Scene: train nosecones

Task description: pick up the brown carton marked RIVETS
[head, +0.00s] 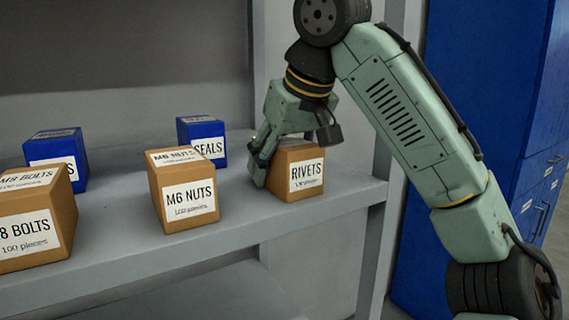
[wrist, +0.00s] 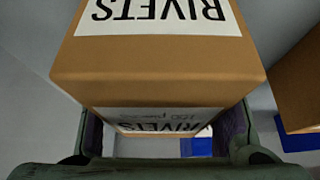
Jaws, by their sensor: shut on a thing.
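The brown carton marked RIVETS (head: 297,172) is at the right end of the grey shelf in the head view, with its white label facing out. My gripper (head: 262,165) reaches down over it from above, one finger along the carton's left side. In the wrist view the carton (wrist: 160,75) fills the middle, with a RIVETS label on two faces. The fingers of my gripper (wrist: 168,135) are on both sides of it, shut on it. The far finger is hidden in the head view. I cannot tell whether the carton's base touches the shelf.
A brown M6 NUTS carton (head: 184,195) stands left of the gripper. A blue SEALS carton (head: 204,140) is behind. A brown M8 BOLTS carton (head: 35,220) and another blue carton (head: 58,155) are at the left. A shelf post (head: 380,215) stands close at the right.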

